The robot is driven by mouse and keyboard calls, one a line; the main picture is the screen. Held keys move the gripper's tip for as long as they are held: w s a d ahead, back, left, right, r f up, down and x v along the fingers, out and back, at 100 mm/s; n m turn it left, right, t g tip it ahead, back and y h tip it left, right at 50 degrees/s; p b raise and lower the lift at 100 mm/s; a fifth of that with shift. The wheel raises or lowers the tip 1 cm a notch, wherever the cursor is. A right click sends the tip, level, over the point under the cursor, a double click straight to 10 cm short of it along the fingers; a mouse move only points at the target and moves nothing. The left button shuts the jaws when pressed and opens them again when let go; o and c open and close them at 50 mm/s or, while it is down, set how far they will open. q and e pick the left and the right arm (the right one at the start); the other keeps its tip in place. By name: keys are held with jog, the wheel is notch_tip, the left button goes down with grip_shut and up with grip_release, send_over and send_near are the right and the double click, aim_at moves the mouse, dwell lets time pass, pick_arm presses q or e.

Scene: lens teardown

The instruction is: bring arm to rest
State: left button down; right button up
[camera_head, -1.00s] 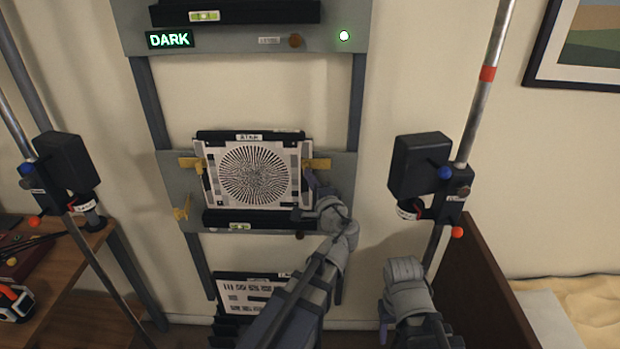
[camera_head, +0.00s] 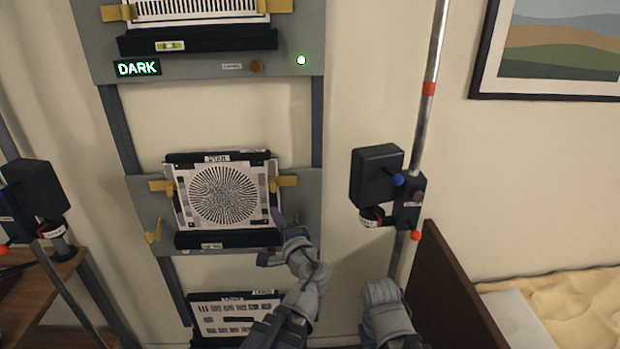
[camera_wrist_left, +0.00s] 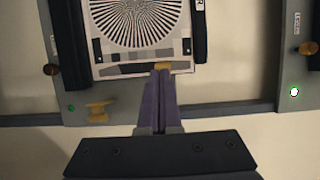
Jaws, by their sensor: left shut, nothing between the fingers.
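My left gripper (camera_head: 276,215) has its purple fingers pressed together with nothing between them, pointing up beside the lower right edge of the star chart (camera_head: 222,195). The chart sits on the middle shelf plate (camera_head: 145,205), with a yellow clip (camera_head: 286,181) at its right edge. In the left wrist view the closed fingers (camera_wrist_left: 161,80) overlap the chart's edge and a yellow clip (camera_wrist_left: 163,66); I cannot tell whether they touch. My right arm's grey wrist (camera_head: 384,300) is low at the bottom; its fingers are not visible.
A lamp (camera_head: 376,177) on a pole stands right of the rack; another lamp (camera_head: 35,188) stands left. A striped chart (camera_head: 190,12) is above and a block-pattern chart (camera_head: 237,316) below. A bed (camera_head: 560,305) with a brown headboard is at right.

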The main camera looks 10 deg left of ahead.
pick_arm(q)
jog(key=s+d+f+n+g+h+p, duration=0.2)
jog(key=s+d+f+n+g+h, duration=0.3)
jog(key=s+f+g, duration=0.7)
jog(key=s+d+f+n+g+h, duration=0.1)
jog(key=s+d+f+h, duration=0.1)
jog(key=d, duration=0.4)
jog(key=s+d+f+g+h+p, duration=0.1)
jog(key=s+d+f+h, duration=0.1)
jog(key=s+d+f, duration=0.2)
jog(key=shift+s+d+n+g+h, duration=0.3)
jog(key=shift+s+d+n, duration=0.1)
jog(key=shift+s+d, duration=0.55)
